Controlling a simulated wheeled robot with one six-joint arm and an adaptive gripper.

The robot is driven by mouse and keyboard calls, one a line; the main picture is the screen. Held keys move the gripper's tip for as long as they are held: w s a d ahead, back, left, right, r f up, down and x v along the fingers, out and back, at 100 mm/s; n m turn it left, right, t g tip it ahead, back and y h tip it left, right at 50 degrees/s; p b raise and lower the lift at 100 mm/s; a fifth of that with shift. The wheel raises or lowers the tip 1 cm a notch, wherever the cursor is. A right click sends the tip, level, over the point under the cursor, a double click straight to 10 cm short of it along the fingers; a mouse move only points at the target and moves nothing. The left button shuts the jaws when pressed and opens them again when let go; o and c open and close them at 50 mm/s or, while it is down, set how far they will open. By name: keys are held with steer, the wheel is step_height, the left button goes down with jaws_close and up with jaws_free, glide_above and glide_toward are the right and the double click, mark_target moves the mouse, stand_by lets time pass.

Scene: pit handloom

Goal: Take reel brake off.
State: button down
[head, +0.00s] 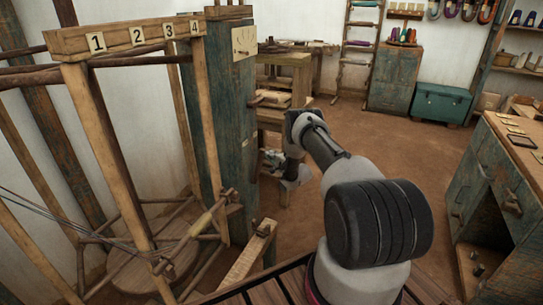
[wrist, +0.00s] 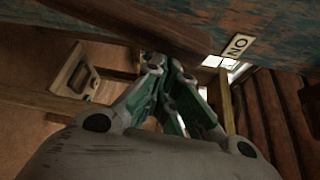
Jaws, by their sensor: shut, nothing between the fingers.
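My gripper (wrist: 163,68) shows in the wrist view with its green fingers drawn together, shut and empty. A dark brown wooden bar (wrist: 125,22) crosses just beyond the fingertips; it looks like the brake lever, but I cannot tell whether they touch. A pale tag (wrist: 237,45) with the letters N and O, apparently an upside-down "ON", is on the worn blue wood beside the bar's end. In the head view my gripper (head: 272,158) is low beside the blue post (head: 231,125), partly hidden by my arm. A short wooden peg (head: 262,99) projects from the post above it.
A wooden frame with a numbered beam (head: 125,38) and poles stands at the left. A wooden workbench (head: 290,62) is behind the post. A blue-grey cabinet (head: 490,175) stands at the right. Open brown floor (head: 375,125) lies between.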

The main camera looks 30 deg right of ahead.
mark_target(262, 156)
steer(key=s+a+n, duration=0.1)
steer(key=s+a+n+t, duration=0.1)
steer(key=s+a+n, duration=0.1)
steer(key=a, duration=0.1)
steer(key=shift+r+t, duration=0.3)
steer(key=shift+s+a, duration=0.75)
steer(key=shift+a, duration=0.1)
steer(key=shift+a+f+y, duration=0.1)
steer(key=shift+y, duration=0.2)
